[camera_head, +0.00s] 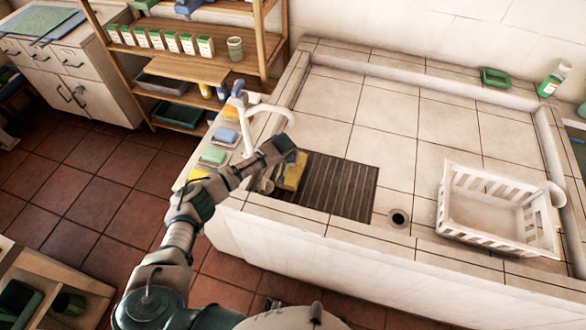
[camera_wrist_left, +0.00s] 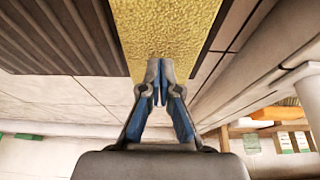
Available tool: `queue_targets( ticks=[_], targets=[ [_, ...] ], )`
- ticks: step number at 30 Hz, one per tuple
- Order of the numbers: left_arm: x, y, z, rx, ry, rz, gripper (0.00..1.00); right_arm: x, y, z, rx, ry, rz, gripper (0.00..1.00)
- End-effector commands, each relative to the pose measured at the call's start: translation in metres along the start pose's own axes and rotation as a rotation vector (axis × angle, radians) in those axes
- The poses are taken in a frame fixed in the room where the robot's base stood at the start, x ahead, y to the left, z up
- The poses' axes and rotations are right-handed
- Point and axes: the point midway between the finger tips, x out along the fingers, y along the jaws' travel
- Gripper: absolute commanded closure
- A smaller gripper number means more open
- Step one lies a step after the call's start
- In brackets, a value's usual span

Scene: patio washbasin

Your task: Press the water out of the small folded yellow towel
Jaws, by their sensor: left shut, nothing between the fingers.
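The small folded yellow towel (camera_head: 291,173) lies at the left end of a dark ribbed board (camera_head: 338,185) in the tiled basin. In the left wrist view the towel (camera_wrist_left: 168,38) fills the upper middle, with the ribbed board (camera_wrist_left: 65,35) beside it. My left gripper (camera_head: 285,158) is over the towel, and its hand hides part of the towel in the head view. In the left wrist view its fingertips (camera_wrist_left: 160,88) are together and empty, overlapping the towel's edge. I cannot tell whether they press on it. My right gripper is not in view.
A white slatted basket (camera_head: 497,207) stands at the basin's right, near a drain hole (camera_head: 398,218). A white faucet (camera_head: 247,112) and blue (camera_head: 226,136) and green (camera_head: 213,157) blocks are left of the towel. The basin's back floor is clear.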

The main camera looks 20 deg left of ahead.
Motion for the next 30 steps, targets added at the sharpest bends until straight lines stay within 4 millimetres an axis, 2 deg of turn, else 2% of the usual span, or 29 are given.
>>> queue_targets(
  ticks=[8, 12, 21, 30],
  targets=[
    [-0.013, 0.000, -0.007, 0.000, 0.004, 0.000, 1.00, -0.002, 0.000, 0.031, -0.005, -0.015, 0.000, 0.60],
    [-0.032, 0.000, -0.015, -0.001, 0.006, 0.000, 1.00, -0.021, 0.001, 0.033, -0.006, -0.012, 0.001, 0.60],
    [-0.059, 0.000, -0.026, 0.000, 0.006, 0.001, 1.00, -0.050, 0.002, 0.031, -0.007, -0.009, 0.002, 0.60],
    [-0.061, 0.000, -0.028, 0.000, 0.007, 0.001, 1.00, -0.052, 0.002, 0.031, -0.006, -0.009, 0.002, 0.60]
  ],
)
